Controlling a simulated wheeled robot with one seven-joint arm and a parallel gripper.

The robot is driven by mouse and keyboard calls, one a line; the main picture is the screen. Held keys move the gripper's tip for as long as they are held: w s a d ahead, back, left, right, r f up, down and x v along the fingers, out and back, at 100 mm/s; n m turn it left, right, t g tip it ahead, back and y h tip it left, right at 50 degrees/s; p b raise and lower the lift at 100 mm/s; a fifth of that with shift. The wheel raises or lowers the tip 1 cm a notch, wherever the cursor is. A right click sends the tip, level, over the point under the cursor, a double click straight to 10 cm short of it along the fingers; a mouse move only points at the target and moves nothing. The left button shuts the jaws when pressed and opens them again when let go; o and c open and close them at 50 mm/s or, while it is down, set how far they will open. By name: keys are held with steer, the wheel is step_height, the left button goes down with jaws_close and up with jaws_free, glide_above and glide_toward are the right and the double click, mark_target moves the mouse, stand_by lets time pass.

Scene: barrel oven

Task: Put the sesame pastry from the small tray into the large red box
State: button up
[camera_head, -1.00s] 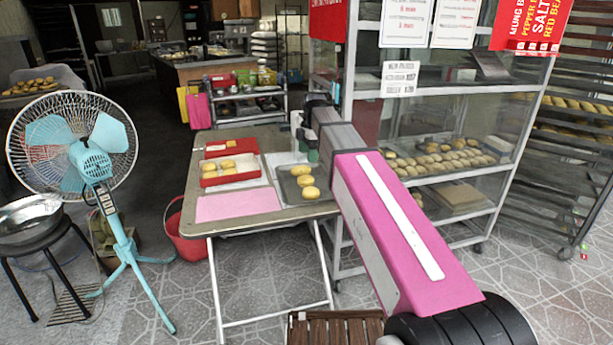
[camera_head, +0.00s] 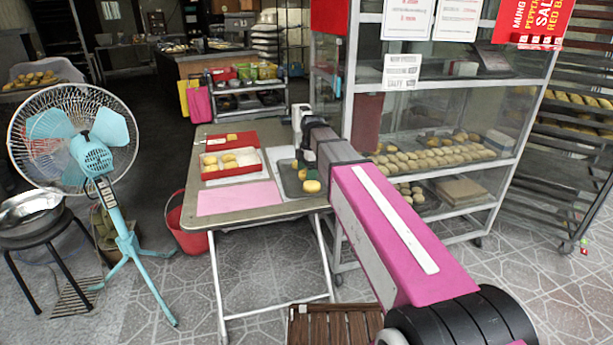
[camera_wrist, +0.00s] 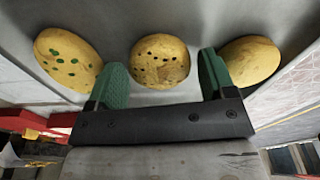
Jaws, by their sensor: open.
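The small tray (camera_head: 288,183) on the table holds three round pastries, seen better in the wrist view on the grey tray (camera_wrist: 205,22). The middle sesame pastry (camera_wrist: 160,62) has dark specks. The left pastry (camera_wrist: 68,60) has green bits, and the right pastry (camera_wrist: 250,60) looks plain, partly behind a finger. My gripper (camera_wrist: 162,82) is open and empty, its green fingers at either side of the near part of the sesame pastry. In the head view my gripper (camera_head: 298,162) is over the tray, hiding part of it. The large red box (camera_head: 232,174) stands left of the tray with several pastries inside.
A smaller red item (camera_head: 231,139) lies behind the box. A pink mat (camera_head: 238,198) lies at the table's front. A glass shelf rack (camera_head: 440,130) with pastries stands close on the right. A fan (camera_head: 92,160) and a red bucket (camera_head: 188,225) are at the left.

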steer(key=shift+f, duration=0.3)
steer(key=c, duration=0.7)
steer(key=shift+r, duration=0.2)
